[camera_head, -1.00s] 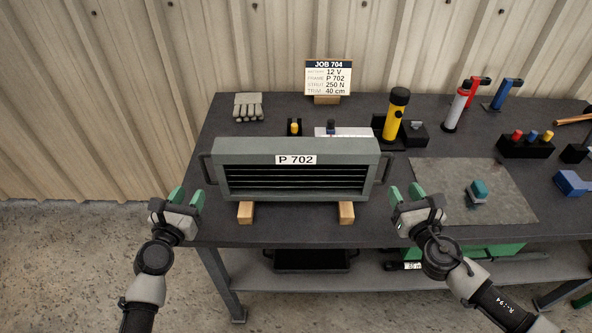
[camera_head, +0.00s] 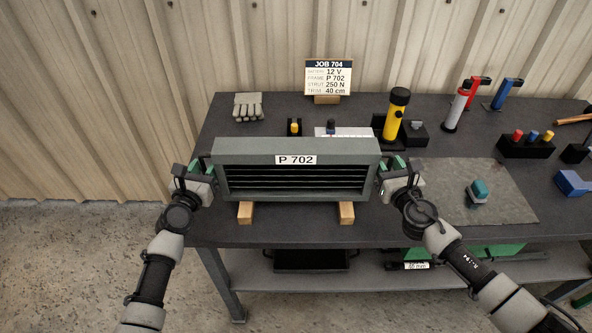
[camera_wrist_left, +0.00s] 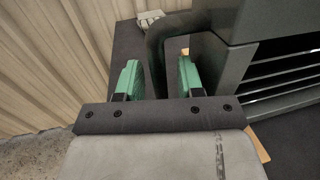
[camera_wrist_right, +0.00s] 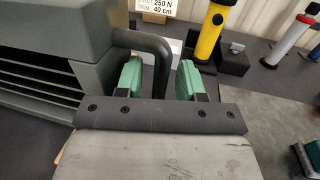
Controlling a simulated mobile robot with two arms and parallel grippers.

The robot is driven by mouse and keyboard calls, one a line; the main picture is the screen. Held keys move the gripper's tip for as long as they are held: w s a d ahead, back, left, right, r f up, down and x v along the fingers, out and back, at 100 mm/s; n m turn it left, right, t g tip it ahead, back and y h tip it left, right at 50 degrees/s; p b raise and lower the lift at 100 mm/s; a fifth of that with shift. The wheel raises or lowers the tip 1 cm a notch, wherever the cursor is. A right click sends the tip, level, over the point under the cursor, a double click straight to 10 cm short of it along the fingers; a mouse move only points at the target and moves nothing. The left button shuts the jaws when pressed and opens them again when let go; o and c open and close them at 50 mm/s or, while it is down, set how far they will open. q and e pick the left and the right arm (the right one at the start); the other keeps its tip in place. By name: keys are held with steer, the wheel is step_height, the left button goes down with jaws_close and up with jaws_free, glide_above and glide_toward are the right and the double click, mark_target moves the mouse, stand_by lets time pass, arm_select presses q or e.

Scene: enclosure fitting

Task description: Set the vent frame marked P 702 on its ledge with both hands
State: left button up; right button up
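The grey vent frame (camera_head: 296,180) marked P 702 stands on two wooden blocks (camera_head: 246,212) near the front of the bench, with a dark handle on each side. My left gripper (camera_head: 203,166) is at its left end; in the left wrist view the open green fingers (camera_wrist_left: 158,80) stand either side of the left handle (camera_wrist_left: 158,50), with a gap showing. My right gripper (camera_head: 391,166) is at its right end; in the right wrist view the open fingers (camera_wrist_right: 160,80) stand either side of the right handle (camera_wrist_right: 158,60). The ledge is not identifiable.
A job card (camera_head: 328,78) stands at the back. A yellow flashlight (camera_head: 396,114) and a grey glove (camera_head: 248,106) are behind the frame. A grey mat (camera_head: 440,185) with a teal-topped item (camera_head: 478,190) lies right. Other tools stand at the far right.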

arm_select(q)
jaws_close()
arm_select(e)
jaws_close()
stand_by(0.9)
arm_select(q)
steer(key=shift+r, duration=0.1)
arm_select(e)
steer(key=shift+r, duration=0.1)
